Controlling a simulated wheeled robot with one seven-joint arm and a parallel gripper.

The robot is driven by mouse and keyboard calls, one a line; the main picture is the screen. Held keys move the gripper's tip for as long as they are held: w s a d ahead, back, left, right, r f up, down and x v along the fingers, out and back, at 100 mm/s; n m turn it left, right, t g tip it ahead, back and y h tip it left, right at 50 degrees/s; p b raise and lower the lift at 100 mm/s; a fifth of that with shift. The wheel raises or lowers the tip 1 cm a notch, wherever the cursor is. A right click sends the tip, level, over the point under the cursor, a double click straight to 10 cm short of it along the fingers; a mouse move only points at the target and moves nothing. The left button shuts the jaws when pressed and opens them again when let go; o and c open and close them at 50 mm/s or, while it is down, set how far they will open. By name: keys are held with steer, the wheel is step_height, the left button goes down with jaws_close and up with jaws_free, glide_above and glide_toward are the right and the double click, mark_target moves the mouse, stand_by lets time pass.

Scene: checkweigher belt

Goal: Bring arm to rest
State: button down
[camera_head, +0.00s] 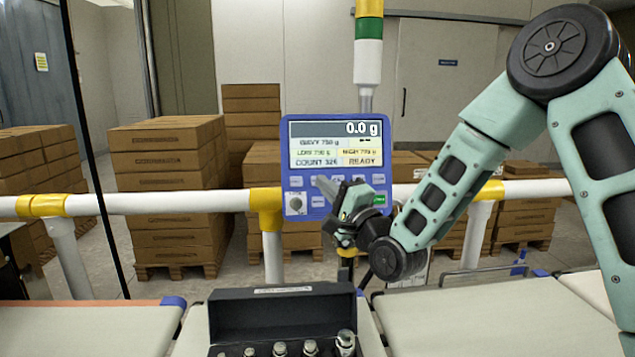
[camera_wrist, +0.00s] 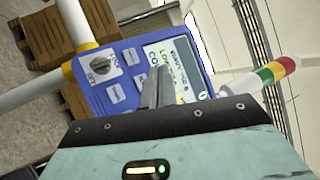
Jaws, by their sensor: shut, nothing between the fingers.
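My gripper (camera_head: 333,188) is raised in front of the blue checkweigher panel (camera_head: 334,125) in the head view. Its fingers are together with nothing between them, and they point up toward the panel's lower part. In the wrist view my gripper (camera_wrist: 158,88) shows as closed grey fingers over the panel (camera_wrist: 112,82), covering part of its screen. I cannot tell whether the fingertips touch the panel. The screen reads 0.0 g, COUNT 326 and READY. My arm bends at the elbow on the right and comes down to the wrist.
A black open case (camera_head: 285,318) with several metal weights stands below my gripper. Belts lie at left (camera_head: 90,325) and right (camera_head: 480,315). A white and yellow rail (camera_head: 160,203) runs behind. Stacked cartons (camera_head: 165,190) stand beyond it. A signal tower (camera_head: 368,50) rises above the panel.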

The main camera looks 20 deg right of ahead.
steer(key=s+a+f+n+g, duration=1)
steer(key=s+a+n+g, duration=0.2)
steer(key=s+n, duration=0.1)
steer(key=s+d+f+n+g+h, duration=0.1)
steer(key=s+n+g+h, duration=0.1)
steer(key=s, duration=0.6)
steer(key=s+d+f+n+g+h, duration=0.1)
steer(key=s+d+n+g+h, duration=0.1)
steer(key=s, duration=0.6)
steer(key=s+d+f+n+g+h, duration=0.1)
steer(key=s+n+g, duration=0.3)
steer(key=s, duration=0.4)
steer(key=shift+s+d+n+g+h, duration=0.3)
steer(key=shift+s+d+n+h, duration=0.05)
steer(key=shift+d+n+h, duration=0.35)
